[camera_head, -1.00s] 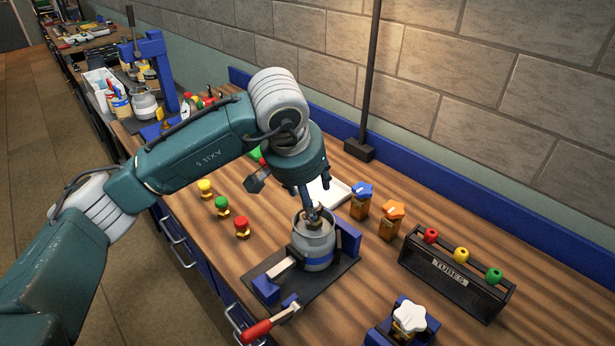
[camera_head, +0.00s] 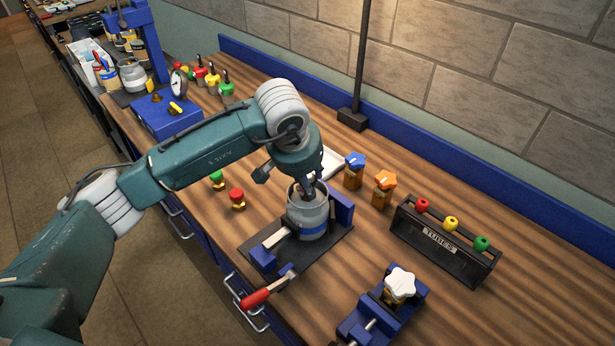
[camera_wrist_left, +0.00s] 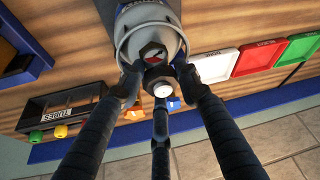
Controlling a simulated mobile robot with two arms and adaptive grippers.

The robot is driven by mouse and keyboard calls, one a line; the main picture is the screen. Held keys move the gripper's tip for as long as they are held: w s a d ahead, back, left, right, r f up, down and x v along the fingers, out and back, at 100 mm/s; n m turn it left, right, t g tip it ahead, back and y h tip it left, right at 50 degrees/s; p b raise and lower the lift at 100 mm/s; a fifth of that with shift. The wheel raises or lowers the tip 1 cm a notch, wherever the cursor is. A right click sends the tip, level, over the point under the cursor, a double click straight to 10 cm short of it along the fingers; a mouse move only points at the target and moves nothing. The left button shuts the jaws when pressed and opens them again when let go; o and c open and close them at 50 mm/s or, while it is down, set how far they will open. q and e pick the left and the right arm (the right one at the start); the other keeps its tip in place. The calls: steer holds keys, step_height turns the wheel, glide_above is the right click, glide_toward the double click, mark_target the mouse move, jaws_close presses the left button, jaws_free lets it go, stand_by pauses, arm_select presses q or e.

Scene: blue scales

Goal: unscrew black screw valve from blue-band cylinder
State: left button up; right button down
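The blue-band cylinder (camera_head: 314,229) is a grey bottle with a blue stripe, upright in a clamp fixture on the bench. Its open collar also shows in the wrist view (camera_wrist_left: 150,29). The black screw valve (camera_wrist_left: 157,79), a dark hexagonal piece with a pale round end, is at the cylinder's top; in the head view my gripper mostly hides it. My left gripper (camera_head: 309,188) reaches down into the collar. In the wrist view its dark fingers (camera_wrist_left: 160,75) sit against the valve's sides and appear shut on it. My right gripper is in neither current view.
A red-handled clamp (camera_head: 268,288) sticks out in front of the fixture. A white star knob (camera_head: 400,283) sits in a blue vise at right. Blue (camera_head: 354,170) and orange (camera_head: 383,188) valves stand behind the cylinder, near a black caddy (camera_head: 440,245).

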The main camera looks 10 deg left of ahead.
arm_select(q)
steer(key=shift+r, duration=0.1)
steer(key=shift+c, duration=1)
steer(key=shift+w+n, duration=0.15)
steer(key=shift+n, duration=0.25)
steer(key=shift+n+y+b, duration=0.6)
steer(key=shift+n+b, duration=0.1)
steer(key=shift+n, duration=0.4)
steer(key=n+y+b, duration=0.1)
steer(key=n, duration=0.1)
steer(key=shift+n, duration=0.4)
steer(key=n+y, duration=0.1)
steer(key=n, duration=0.2)
steer(key=shift+w+r+n+g+b, duration=0.1)
steer(key=shift+n+g+b, duration=0.2)
steer(key=n+g+y, duration=0.1)
steer(key=n, duration=0.4)
steer(key=shift+r+n+g+y, duration=0.1)
steer(key=shift+n+g+y, duration=0.3)
steer(key=n+g, duration=0.1)
steer(key=n, duration=0.3)
steer(key=shift+g, duration=0.4)
steer(key=shift+a+n, duration=0.1)
steer(key=shift+n, duration=0.3)
